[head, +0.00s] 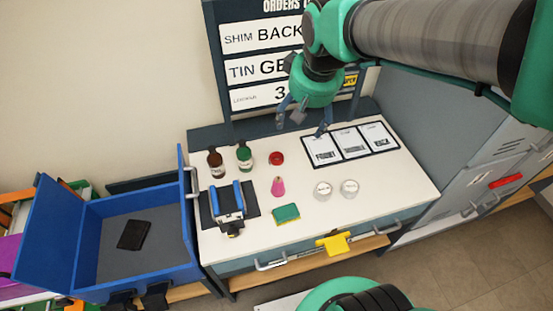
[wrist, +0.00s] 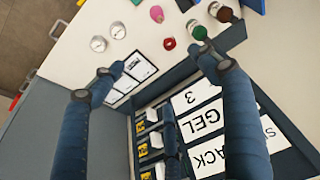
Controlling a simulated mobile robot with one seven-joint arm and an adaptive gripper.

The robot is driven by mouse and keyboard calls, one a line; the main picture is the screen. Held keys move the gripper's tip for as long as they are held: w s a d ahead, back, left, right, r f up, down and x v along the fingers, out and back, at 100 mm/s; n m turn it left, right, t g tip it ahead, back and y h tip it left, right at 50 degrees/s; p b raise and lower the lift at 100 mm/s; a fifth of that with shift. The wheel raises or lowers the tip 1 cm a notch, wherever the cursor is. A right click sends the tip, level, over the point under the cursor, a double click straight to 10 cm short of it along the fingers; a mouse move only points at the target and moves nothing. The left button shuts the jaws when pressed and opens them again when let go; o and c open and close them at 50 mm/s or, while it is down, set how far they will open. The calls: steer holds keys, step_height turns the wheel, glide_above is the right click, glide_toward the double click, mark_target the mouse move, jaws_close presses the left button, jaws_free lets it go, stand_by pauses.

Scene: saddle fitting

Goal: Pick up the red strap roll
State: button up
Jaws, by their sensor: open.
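The red strap roll (head: 277,158) is a small red ring lying on the white worktop (head: 300,178), right of the green bottle. It also shows in the wrist view (wrist: 169,44), beyond and between my fingertips. My gripper (head: 304,120) is open and empty, in the air above the back of the worktop, up and to the right of the roll.
A brown bottle (head: 215,163) and a green bottle (head: 244,157) stand left of the roll. The order board (head: 245,70) rises behind.

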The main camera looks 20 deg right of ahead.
steer(key=w+f+g, duration=0.1)
steer(key=w+f, duration=0.5)
steer(key=w, duration=0.4)
steer(key=n+g, duration=0.1)
steer(key=g, duration=0.2)
glide_above(277, 157)
step_height(277, 157, down, 25)
steer(key=shift+a+f+p, duration=0.2)
steer(key=shift+f+p, duration=0.15)
steer(key=shift+s+f, duration=0.1)
steer(key=shift+f+b, duration=0.55)
steer(key=shift+f, duration=3.6)
steer(key=shift+f, duration=0.1)
steer(key=shift+d+f+b, duration=0.15)
steer(key=shift+f+b, duration=0.35)
steer(key=shift+f, duration=2)
